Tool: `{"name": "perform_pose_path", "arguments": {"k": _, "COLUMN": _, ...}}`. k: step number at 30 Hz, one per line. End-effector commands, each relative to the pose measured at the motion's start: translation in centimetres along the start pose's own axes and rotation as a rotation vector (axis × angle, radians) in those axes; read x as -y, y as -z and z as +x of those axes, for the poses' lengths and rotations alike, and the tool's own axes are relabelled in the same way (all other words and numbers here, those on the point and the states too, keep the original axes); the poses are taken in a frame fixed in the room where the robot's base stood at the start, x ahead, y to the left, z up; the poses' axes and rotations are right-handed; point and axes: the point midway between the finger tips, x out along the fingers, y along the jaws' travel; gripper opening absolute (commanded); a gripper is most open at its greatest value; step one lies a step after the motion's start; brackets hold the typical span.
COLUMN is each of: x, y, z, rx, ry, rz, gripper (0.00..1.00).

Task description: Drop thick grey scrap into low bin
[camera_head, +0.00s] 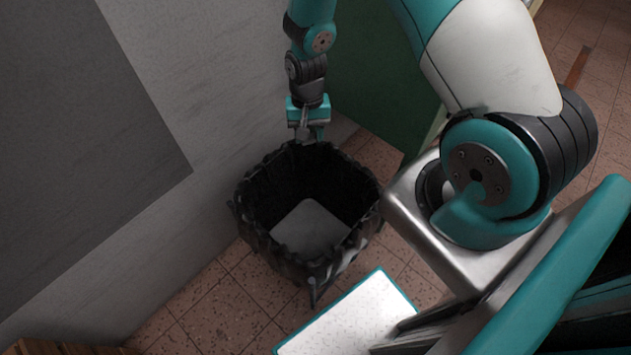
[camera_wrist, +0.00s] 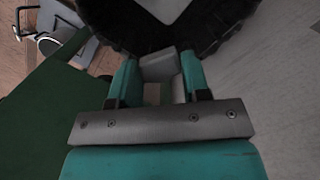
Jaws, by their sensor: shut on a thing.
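The low bin (camera_head: 262,232) is black-lined with a rumpled rim and stands on the tiled floor against the wall. A pale flat piece lies on its bottom. My gripper (camera_head: 307,136) points down at the bin's far rim, in the head view. In the wrist view my gripper (camera_wrist: 156,75) is shut on a small grey block, the thick grey scrap (camera_wrist: 158,66), held between the teal fingers. The bin's dark rim (camera_wrist: 115,27) shows just beyond the fingertips. I cannot tell whether the scrap is over the opening or over the rim.
A green panel (camera_head: 375,75) stands behind the bin, and it also shows in the wrist view (camera_wrist: 55,115). A pale wall (camera_head: 185,105) with a dark grey area is on the left. Tiled floor (camera_head: 225,305) is bare in front of the bin.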

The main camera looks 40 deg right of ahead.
Motion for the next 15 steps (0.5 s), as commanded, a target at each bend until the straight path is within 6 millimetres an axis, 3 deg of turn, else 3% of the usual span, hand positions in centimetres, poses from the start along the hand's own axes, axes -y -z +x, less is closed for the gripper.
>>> {"name": "perform_pose_path", "arguments": {"k": 1, "x": -0.2, "y": 0.8, "z": 4.5, "rx": 0.001, "ry": 0.013, "rz": 0.093, "gripper": 0.21}}
{"name": "perform_pose_path", "arguments": {"k": 6, "x": -0.5, "y": 2.4, "z": 11.8, "rx": 0.005, "ry": 0.061, "rz": 0.427, "gripper": 0.21}}
{"name": "perform_pose_path", "arguments": {"k": 10, "x": -0.7, "y": 3.3, "z": 15.9, "rx": 0.012, "ry": 0.091, "rz": 0.635, "gripper": 0.21}}
{"name": "perform_pose_path", "arguments": {"k": 15, "x": -0.9, "y": 3.9, "z": 18.7, "rx": 0.022, "ry": 0.114, "rz": 0.801, "gripper": 0.21}}
